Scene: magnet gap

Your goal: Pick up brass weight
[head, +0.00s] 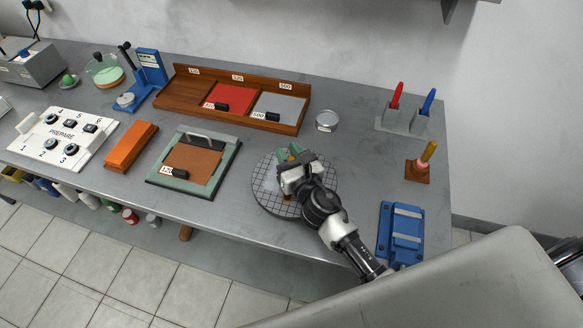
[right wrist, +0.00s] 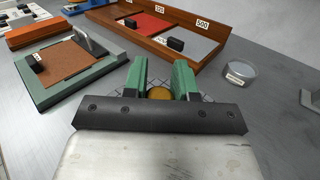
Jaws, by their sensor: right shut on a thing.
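The brass weight (right wrist: 160,93) shows as a round golden top between the green fingers of my right gripper (right wrist: 161,78) in the right wrist view. The fingers are shut on its sides, and the dark palm bar hides its near part. In the head view my right gripper (head: 291,157) is over the round gridded plate (head: 262,192), and the wrist mostly hides what it holds. I cannot tell whether the weight still touches the plate. My left gripper is not in view.
Left of the plate is a green-framed board (head: 221,172) with a handle. Behind are a wooden tray (head: 190,97) with red and grey pads and a clear dish (head: 327,120). A blue block (head: 401,232) and a pen holder (head: 404,121) stand to the right.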

